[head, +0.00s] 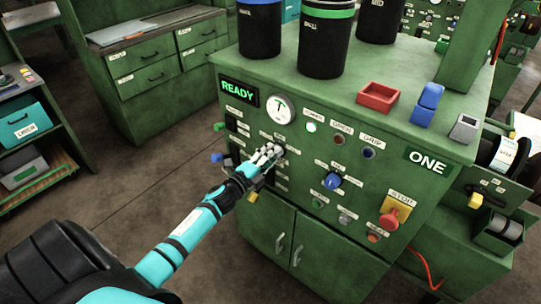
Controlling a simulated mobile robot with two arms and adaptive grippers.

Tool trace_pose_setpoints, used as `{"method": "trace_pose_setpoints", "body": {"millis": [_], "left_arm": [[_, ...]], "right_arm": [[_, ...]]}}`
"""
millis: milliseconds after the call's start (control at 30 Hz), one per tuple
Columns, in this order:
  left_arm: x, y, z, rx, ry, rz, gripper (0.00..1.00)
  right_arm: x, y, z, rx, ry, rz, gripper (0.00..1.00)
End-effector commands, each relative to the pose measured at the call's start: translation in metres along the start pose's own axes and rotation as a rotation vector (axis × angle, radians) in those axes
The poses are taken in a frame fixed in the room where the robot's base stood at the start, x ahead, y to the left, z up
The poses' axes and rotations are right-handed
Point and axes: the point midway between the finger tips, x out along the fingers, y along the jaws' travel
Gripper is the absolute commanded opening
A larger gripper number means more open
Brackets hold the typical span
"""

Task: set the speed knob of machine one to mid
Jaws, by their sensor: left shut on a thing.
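Machine one is the green cabinet (318,232) with the white ONE label (427,162) on its front. My left gripper (272,152) reaches in from the left and is shut on a dark knob (280,151) on the panel, below the round dial (280,109). The fingers cover most of this knob, so its pointer and setting are hidden, and the small labels around it are too blurred to read. A blue knob (332,181) sits to the right of the gripper, apart from it. My right gripper is not in view.
A lit READY display (238,91) is at the panel's upper left. A red stop button (394,213) on a yellow base sticks out at the lower right.

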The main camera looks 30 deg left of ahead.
Motion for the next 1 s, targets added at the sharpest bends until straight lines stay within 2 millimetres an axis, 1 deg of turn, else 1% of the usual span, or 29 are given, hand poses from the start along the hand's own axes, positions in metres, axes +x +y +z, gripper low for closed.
{"method": "trace_pose_setpoints", "body": {"millis": [100,500,800,1000], "left_arm": [[0.000,-0.002,0.000,-0.103,-0.001,0.001,0.05],[0.000,-0.001,0.000,-0.444,0.000,0.001,0.05],[0.000,-0.001,0.001,-0.606,-0.001,0.000,0.05],[0.000,0.000,0.000,-0.655,-0.001,0.000,0.05]], "right_arm": [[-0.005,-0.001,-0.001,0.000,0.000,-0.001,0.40],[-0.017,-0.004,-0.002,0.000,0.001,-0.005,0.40],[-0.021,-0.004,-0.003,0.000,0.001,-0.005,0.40],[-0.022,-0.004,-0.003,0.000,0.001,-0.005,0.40]]}}
